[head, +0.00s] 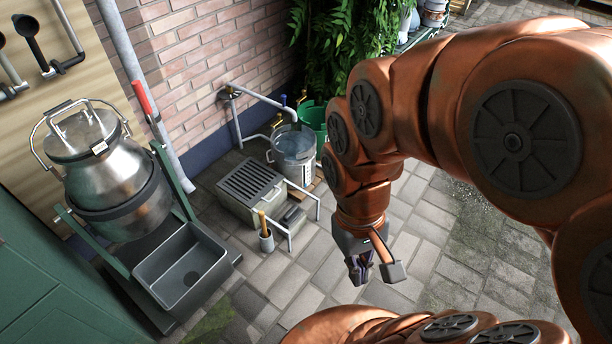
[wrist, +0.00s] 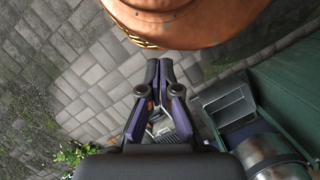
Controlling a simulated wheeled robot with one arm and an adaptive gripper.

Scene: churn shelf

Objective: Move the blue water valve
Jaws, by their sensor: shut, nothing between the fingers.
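A grey water pipe (head: 262,99) runs out from a wall fitting (head: 229,92) on the brick wall in the head view and bends down over a metal bucket (head: 294,150). Small brass-coloured parts show beside the pipe, too small to tell apart. My gripper (head: 360,276) hangs over the paving, right of and nearer than the bucket, touching nothing. In the wrist view my gripper (wrist: 159,66) has its fingertips together with nothing between them.
A slatted box (head: 250,184) sits by the bucket. A green bucket (head: 313,119) and leafy plant (head: 336,48) are behind. Paving (head: 305,270) is clear in front.

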